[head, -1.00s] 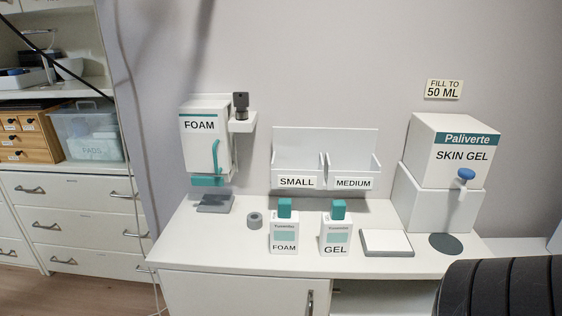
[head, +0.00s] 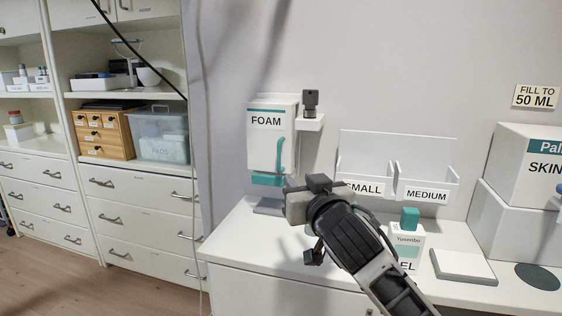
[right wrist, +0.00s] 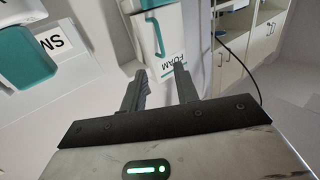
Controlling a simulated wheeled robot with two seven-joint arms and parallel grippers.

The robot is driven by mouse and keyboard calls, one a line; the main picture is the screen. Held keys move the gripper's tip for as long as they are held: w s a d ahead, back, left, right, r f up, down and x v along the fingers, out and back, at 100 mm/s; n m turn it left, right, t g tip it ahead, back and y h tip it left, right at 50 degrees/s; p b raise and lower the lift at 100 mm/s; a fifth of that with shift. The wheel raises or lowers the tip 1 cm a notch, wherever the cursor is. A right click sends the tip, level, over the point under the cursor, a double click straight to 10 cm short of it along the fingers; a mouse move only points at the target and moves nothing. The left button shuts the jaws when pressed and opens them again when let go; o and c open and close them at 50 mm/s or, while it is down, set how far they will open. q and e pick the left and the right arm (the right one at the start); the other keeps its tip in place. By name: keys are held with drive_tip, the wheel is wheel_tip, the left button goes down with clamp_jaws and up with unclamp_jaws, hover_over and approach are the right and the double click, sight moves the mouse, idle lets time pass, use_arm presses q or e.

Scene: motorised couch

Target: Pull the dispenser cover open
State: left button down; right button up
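The FOAM dispenser (head: 259,140) is a white wall box with a teal top stripe. Its front cover carries a curved teal handle (head: 280,153) on the right side and looks closed. My right gripper (head: 296,198) is below and to the right of the dispenser, in front of the counter's back edge. In the right wrist view its two dark fingers (right wrist: 161,76) are apart with nothing between them. The dispenser (right wrist: 170,32) and its teal handle (right wrist: 154,30) show beyond the fingertips there, not gripped. My left gripper is not in view.
SMALL and MEDIUM bins (head: 428,190) hang on the wall. A black-topped holder (head: 310,112) adjoins the dispenser's right side. Shelves and drawers (head: 137,213) stand at left.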

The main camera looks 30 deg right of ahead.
sight(279, 159)
drive_tip(key=p+x, duration=0.1)
drive_tip(key=x, duration=1.3)
drive_tip(key=shift+p, duration=0.3)
drive_tip(key=shift+f, duration=0.1)
clamp_jaws()
